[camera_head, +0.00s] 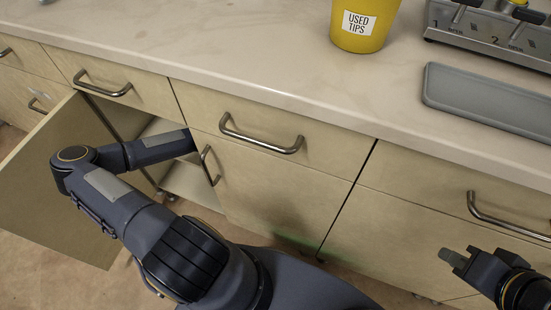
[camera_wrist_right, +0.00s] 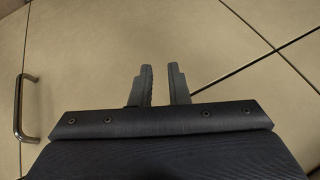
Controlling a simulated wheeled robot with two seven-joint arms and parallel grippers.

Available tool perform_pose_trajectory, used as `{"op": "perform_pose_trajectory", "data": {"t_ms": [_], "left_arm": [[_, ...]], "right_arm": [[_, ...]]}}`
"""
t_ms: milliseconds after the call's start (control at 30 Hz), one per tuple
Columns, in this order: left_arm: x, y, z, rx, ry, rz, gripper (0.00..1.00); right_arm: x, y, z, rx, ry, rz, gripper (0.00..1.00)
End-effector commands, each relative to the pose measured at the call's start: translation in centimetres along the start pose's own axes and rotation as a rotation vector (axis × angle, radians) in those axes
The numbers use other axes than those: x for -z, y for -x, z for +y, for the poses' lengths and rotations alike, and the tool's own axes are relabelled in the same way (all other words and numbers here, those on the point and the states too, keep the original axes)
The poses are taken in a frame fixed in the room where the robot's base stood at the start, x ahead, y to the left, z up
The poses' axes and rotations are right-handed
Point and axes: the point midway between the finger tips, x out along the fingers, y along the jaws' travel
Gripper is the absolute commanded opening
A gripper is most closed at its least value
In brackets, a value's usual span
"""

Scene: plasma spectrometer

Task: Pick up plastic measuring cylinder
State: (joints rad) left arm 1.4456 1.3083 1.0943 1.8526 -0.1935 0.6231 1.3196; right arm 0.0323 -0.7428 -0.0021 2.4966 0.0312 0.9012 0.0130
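No plastic measuring cylinder shows in either view. My left arm (camera_head: 115,205) reaches through the open door of a lower cabinet (camera_head: 165,150). Its gripper is hidden inside the cabinet, so I cannot see its fingers or anything it may hold. My right gripper (camera_head: 454,257) is at the lower right, in front of the closed cabinet fronts and below the counter edge. In the right wrist view the two fingers of the right gripper (camera_wrist_right: 165,86) stand apart with nothing between them.
The open cabinet door (camera_head: 65,180) swings out at the left, beside my left arm. On the counter (camera_head: 240,45) stand a yellow used-tips bin (camera_head: 365,40), a grey tray (camera_head: 490,100) and a grey numbered device (camera_head: 490,35). Metal handles (camera_head: 260,138) jut from the drawers.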

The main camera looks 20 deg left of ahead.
Motion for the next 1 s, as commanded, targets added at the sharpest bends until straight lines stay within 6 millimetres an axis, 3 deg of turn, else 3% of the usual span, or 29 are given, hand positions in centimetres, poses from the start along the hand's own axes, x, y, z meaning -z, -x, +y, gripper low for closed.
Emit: {"op": "perform_pose_trajectory", "data": {"t_ms": [300, 667, 1000], "left_arm": [[-0.06, -0.65, 0.01, -0.001, 0.001, 0.000, 0.54], [-0.04, -0.62, 0.01, -0.001, 0.001, 0.000, 0.06], [-0.44, -0.48, 0.02, -0.001, 0.000, 0.001, 0.05]], "right_arm": [[-0.06, -0.13, 0.06, 0.000, 0.000, 0.000, 0.15], [-0.06, -0.14, 0.07, 0.000, 0.000, 0.000, 0.15], [0.05, 0.09, -0.04, 0.000, 0.000, 0.000, 0.15]]}}
